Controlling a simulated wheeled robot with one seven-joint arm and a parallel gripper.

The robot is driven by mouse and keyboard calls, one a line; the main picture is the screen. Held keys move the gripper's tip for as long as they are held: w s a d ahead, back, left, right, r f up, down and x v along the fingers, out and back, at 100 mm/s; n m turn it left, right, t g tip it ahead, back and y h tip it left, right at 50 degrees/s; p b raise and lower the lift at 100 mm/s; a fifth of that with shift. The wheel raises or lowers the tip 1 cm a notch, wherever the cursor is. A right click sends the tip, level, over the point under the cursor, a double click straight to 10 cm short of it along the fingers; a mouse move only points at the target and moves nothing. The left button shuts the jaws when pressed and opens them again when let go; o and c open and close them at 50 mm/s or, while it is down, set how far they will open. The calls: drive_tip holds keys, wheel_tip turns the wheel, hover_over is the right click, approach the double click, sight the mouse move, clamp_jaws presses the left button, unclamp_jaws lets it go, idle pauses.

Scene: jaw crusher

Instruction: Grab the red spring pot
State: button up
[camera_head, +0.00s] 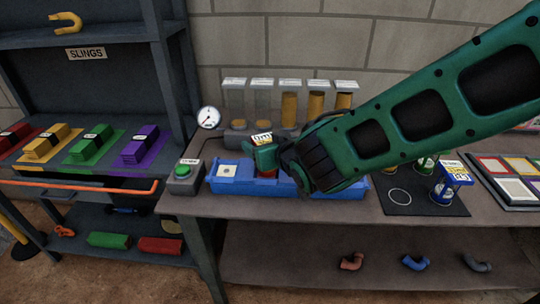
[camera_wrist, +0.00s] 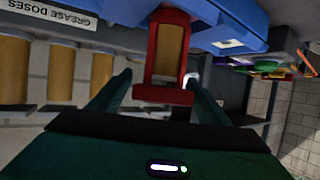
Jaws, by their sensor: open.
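The red spring pot (camera_wrist: 165,55) shows in the wrist view as a red frame around a tan cylinder, against the blue tray (camera_wrist: 215,15). My gripper (camera_wrist: 158,80) is open, with one green finger on each side of the pot's near end. I cannot tell whether either finger touches it. In the head view my gripper (camera_head: 268,158) is over the blue tray (camera_head: 240,187) on the bench. Only a small part of the red pot (camera_head: 266,171) shows there, below a green finger. The rest is hidden behind my gripper.
Clear grease dispensers (camera_head: 290,105) stand behind the tray, with a gauge (camera_head: 208,117) beside them. A green button box (camera_head: 183,175) is left of the tray. A dark mat (camera_head: 400,195) with a blue-topped pot (camera_head: 452,180) lies to the right. A sling rack (camera_head: 100,45) stands at left.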

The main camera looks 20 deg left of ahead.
drive_tip(key=shift+x, duration=1.15)
drive_tip(key=c, duration=1.2)
drive_tip(key=shift+r, duration=0.1)
drive_tip(key=shift+c, duration=1.1)
